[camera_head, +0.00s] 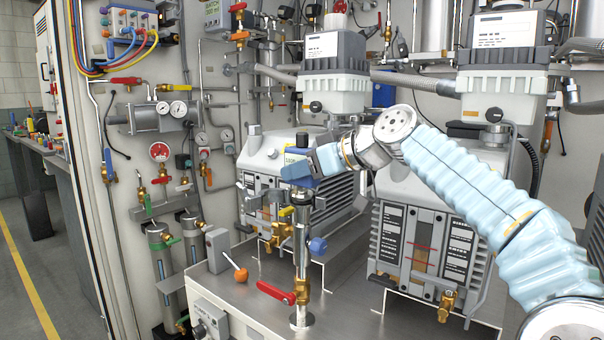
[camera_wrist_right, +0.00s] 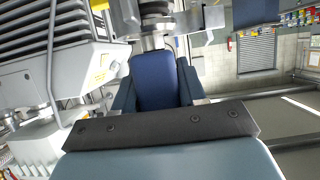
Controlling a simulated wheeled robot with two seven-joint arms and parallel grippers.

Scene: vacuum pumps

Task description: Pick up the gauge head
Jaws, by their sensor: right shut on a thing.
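The gauge head (camera_head: 296,154) is a small blue box with a yellow-green display face, above the top of a vertical metal pipe (camera_head: 302,240). My right gripper (camera_head: 300,168) reaches in from the right and is shut on the gauge head. In the right wrist view the gauge head's dark blue body (camera_wrist_right: 156,80) sits between the two blue-grey fingers (camera_wrist_right: 156,88). Grey metal fittings (camera_wrist_right: 155,38) show just beyond it. The gripper partly covers the gauge head, and I cannot tell whether it touches the pipe. My left gripper is out of view.
A red-handled valve (camera_head: 277,293) is at the pipe's lower part. Two pump units stand close behind, at left (camera_head: 258,165) and right (camera_head: 430,190). A grey box with an orange-knobbed lever (camera_head: 238,272) stands left. Gauges and pipes crowd the panel. The steel bench front (camera_head: 345,318) is clear.

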